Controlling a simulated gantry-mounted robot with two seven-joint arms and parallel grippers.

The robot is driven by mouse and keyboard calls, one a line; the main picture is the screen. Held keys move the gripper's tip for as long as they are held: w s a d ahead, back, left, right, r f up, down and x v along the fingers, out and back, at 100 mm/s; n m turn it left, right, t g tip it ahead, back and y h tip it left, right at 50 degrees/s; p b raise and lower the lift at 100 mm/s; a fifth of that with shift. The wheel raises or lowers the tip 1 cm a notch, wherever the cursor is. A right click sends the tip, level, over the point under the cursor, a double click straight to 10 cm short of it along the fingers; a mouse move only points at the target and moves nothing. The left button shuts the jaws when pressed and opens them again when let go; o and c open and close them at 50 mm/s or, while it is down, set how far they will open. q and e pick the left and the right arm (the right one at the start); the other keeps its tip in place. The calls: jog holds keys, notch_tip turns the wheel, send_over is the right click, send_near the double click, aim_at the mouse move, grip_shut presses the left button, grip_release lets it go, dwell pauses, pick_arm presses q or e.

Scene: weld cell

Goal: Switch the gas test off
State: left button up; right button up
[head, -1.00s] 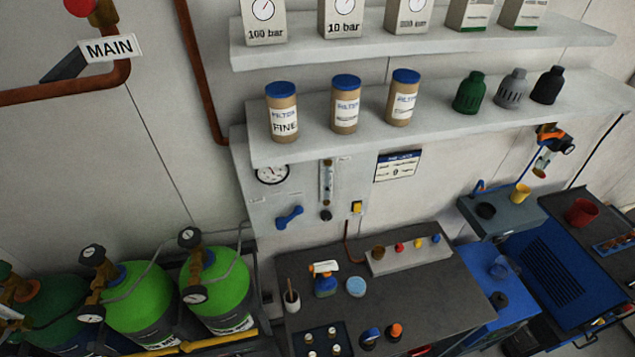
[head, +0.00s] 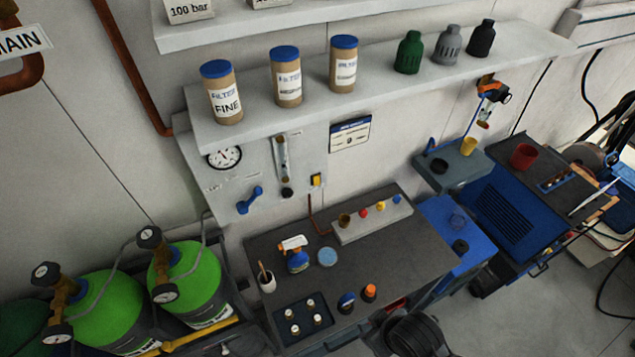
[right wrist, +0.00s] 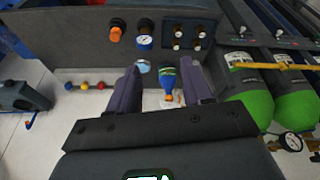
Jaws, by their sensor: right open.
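The grey gas test panel (head: 215,180) is on the wall under the lower shelf. It carries a round gauge (head: 224,157), a flow tube (head: 282,158) with a black knob, a blue lever (head: 249,200) slanting up to the right, and a small yellow switch (head: 316,180) at its right. The switch position is too small to tell. In the right wrist view my right gripper (right wrist: 160,76) is open and empty, with the spray bottle (right wrist: 167,78) showing between its fingers. The panel is not visible there. My left gripper is in neither view.
Below the panel, a dark bench (head: 400,250) holds the spray bottle (head: 296,254), a brush cup (head: 266,279), a tray (head: 284,333) and a connector block (head: 365,222). Green cylinders (head: 195,280) stand left. The shelf (head: 300,115) with filters overhangs the panel.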

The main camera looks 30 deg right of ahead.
jog(key=shift+w+r+t, duration=0.15)
jog(key=shift+w+t, duration=0.15)
jog(key=shift+w, duration=0.2)
jog(key=c, duration=0.4)
jog(key=w, duration=0.1)
jog(key=w+t, duration=0.1)
jog(key=shift+w+a+m+t, duration=0.2)
jog(key=shift+w+m+t, duration=0.1)
jog(key=shift+w, duration=0.05)
grip_shut()
jog(key=w+d+t+b, duration=0.3)
jog(key=w, duration=0.5)
jog(key=w+d+m+t+b, duration=0.1)
jog(key=w+d+t+b, duration=0.2)
jog(key=w, duration=0.5)
jog(key=w+d+m+t+h+b, duration=0.1)
jog(key=w+d+t+b, duration=0.2)
jog(key=w, duration=0.5)
jog(key=shift+w+t+b, duration=0.3)
jog(key=shift+t+b, duration=0.6)
jog(key=shift+b, duration=0.1)
